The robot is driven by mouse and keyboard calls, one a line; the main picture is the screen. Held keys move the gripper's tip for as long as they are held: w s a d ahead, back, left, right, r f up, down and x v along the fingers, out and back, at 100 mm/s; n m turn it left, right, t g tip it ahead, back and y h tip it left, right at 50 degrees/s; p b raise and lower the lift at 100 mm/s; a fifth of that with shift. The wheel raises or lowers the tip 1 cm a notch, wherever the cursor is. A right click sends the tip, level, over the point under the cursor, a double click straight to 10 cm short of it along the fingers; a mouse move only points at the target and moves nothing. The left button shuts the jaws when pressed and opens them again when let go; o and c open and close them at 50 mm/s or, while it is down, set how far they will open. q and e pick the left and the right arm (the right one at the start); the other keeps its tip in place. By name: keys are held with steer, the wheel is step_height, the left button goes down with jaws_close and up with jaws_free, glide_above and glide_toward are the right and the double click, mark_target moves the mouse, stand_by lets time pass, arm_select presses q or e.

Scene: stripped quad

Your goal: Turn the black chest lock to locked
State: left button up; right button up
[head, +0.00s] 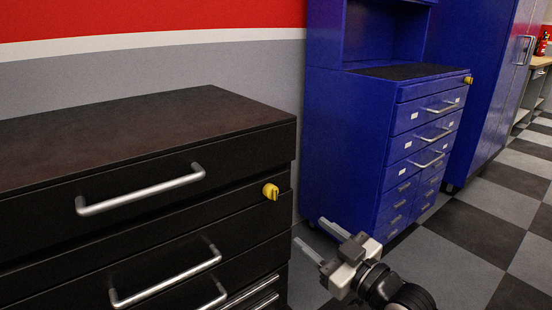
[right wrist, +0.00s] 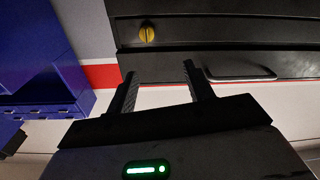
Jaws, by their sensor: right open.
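The black chest (head: 150,140) stands at the left of the head view, with drawers and silver bar handles. Its lock, a small yellow knob (head: 270,191), sits at the right end of a drawer front. The knob also shows at the top of the right wrist view (right wrist: 147,33); I cannot tell which way it is turned. My right gripper (head: 311,232) is to the right of the chest and lower than the knob in the head view. Its fingers (right wrist: 159,71) are apart, with nothing between them, and clear of the knob. My left gripper is not in view.
A blue cabinet (head: 345,140) with drawers and its own yellow knob (head: 468,80) stands behind, to the right. A silver handle (head: 142,190) sticks out of the chest front left of the lock. The checkered floor (head: 480,235) at right is clear.

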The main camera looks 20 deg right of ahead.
mark_target(276, 195)
steer(key=shift+m+h, duration=0.3)
steer(key=shift+h, duration=0.1)
steer(key=x, duration=0.5)
steer(key=d+b+x, duration=0.1)
steer(key=x, duration=0.4)
steer(key=d+b+x, duration=0.1)
steer(key=x, duration=0.4)
steer(key=shift+w+d+f, duration=0.1)
steer(key=shift+w+f, duration=0.1)
steer(key=shift+w, duration=0.55)
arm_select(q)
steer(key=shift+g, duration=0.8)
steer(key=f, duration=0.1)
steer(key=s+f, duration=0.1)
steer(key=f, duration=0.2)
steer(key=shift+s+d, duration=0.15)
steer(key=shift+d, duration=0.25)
arm_select(e)
steer(key=shift+a, duration=0.2)
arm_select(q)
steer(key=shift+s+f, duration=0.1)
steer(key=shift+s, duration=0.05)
arm_select(e)
steer(key=c, duration=1)
